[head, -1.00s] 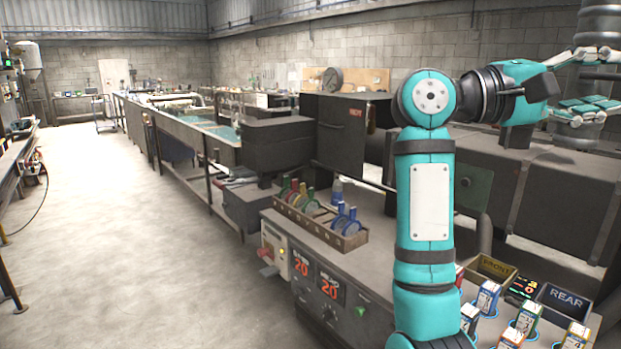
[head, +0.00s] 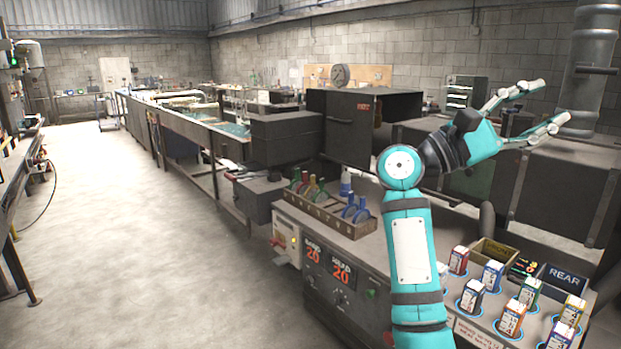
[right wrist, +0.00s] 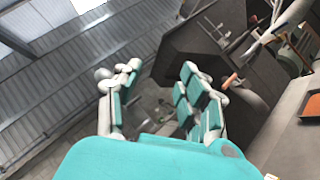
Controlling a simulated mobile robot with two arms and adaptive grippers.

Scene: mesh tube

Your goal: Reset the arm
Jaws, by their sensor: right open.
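My right arm, teal and black, rises from the bottom of the head view and bends to the right at its elbow. My right gripper (head: 535,112) is raised above the right end of the bench, in front of the dark machine housing. Its fingers are spread apart and nothing is between them. In the right wrist view the open fingers (right wrist: 160,100) show with an empty gap, the corrugated wall at left and dark equipment at right. My left gripper is in neither view.
The control bench (head: 385,255) holds a wooden rack (head: 330,212) of coloured-handled items and several small boxes (head: 490,275) at its right. Bins (head: 567,278) stand behind the boxes. A dark box-shaped machine (head: 345,125) stands behind the bench. The floor (head: 130,220) at left is clear.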

